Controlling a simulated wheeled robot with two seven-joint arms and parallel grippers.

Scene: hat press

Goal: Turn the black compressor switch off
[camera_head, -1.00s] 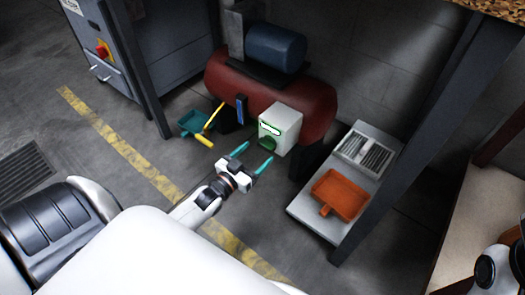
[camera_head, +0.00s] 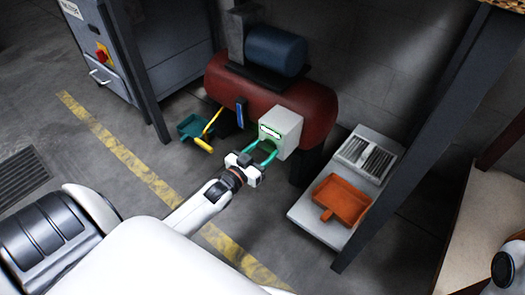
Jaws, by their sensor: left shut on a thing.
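The compressor has a dark red tank (camera_head: 305,108) with a blue motor (camera_head: 275,48) on top. A light grey control box (camera_head: 289,127) is fixed to its front, with a green-edged label and a green round patch low on its face. My left gripper (camera_head: 264,147) reaches this face, with its two teal fingers on either side of the green patch. The fingers are shut on the compressor switch, which is small and mostly hidden between them. My right gripper is out of view.
A teal dustpan (camera_head: 192,127) and a yellow-handled tool (camera_head: 212,122) lie left of the compressor. An orange scoop (camera_head: 341,199) sits on a grey platform (camera_head: 308,214) to the right. A dark post (camera_head: 425,140) stands at right. Floor in front is clear.

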